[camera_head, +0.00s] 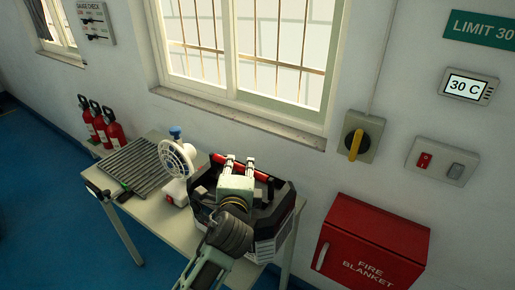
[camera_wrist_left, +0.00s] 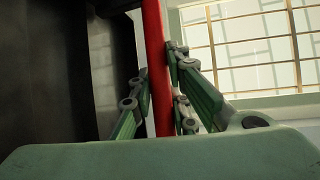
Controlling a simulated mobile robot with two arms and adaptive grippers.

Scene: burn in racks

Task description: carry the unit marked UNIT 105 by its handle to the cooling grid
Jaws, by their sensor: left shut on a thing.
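A black and light-grey box-shaped unit (camera_head: 266,250) with a red bar handle (camera_head: 262,176) is at the right end of the table. Its marking cannot be read from here. My left gripper (camera_head: 239,163) reaches over the unit and is shut on the red handle. In the left wrist view the red handle (camera_wrist_left: 155,25) runs between the fingers of the gripper (camera_wrist_left: 158,72). I cannot tell whether the unit rests on the table or hangs just above it. The slatted grey cooling grid (camera_head: 134,165) lies on the left part of the table. My right gripper is not in view.
A white fan (camera_head: 176,160) stands on the table (camera_head: 157,212) between grid and unit. A small blue-topped item (camera_head: 176,132) is behind it. A dark tool (camera_head: 122,196) lies by the front-left edge. A red fire blanket box (camera_head: 370,247) is to the right.

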